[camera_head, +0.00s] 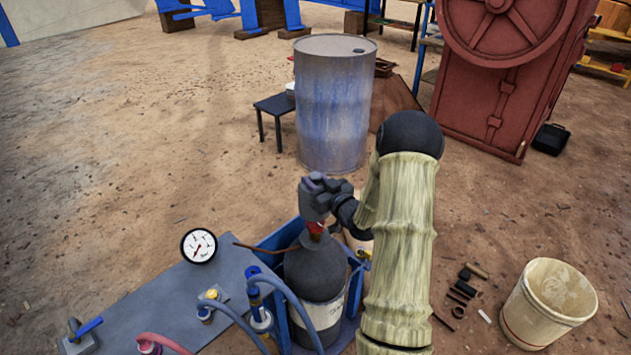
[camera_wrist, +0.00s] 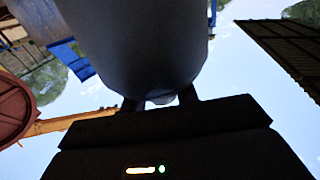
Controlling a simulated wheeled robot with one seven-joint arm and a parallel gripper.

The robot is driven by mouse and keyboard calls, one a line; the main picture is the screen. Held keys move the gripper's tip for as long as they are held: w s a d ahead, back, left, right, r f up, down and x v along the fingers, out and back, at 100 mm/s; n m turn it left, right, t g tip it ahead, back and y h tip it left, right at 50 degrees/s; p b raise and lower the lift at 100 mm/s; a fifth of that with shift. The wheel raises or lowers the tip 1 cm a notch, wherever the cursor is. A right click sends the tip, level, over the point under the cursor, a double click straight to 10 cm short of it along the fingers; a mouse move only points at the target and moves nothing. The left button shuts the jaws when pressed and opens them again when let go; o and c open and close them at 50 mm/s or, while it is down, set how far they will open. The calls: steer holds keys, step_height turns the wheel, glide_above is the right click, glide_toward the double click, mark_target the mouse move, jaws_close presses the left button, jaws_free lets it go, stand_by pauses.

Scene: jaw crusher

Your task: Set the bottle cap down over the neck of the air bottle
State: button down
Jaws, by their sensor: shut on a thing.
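The air bottle (camera_head: 312,270) stands upright in a blue holder, dark grey with a rounded shoulder and a pale label. My gripper (camera_head: 318,208) is right above its top, shut on what I take to be the bottle cap. A small red piece (camera_head: 316,228) shows between my jaws and the bottle's shoulder; I cannot tell whether it belongs to the cap or the neck. In the wrist view a smooth grey rounded body (camera_wrist: 140,45) fills the upper middle, its narrow end at my fingers (camera_wrist: 160,100). Whether it is cap or bottle is unclear. The neck is hidden.
A grey bench (camera_head: 150,300) with a pressure gauge (camera_head: 198,246), valves and hoses adjoins the bottle on the left. A blue drum (camera_head: 333,115) stands behind. A cream bucket (camera_head: 545,305) and small loose parts lie right. Bare ground lies at the left.

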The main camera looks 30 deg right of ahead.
steer(key=shift+f+b, duration=5.25)
steer(key=shift+f, duration=0.85)
steer(key=c, duration=1)
jaws_free()
steer(key=shift+s, duration=0.1)
steer(key=s+d, duration=0.2)
steer(key=s, duration=1.5)
steer(key=shift+d, duration=0.4)
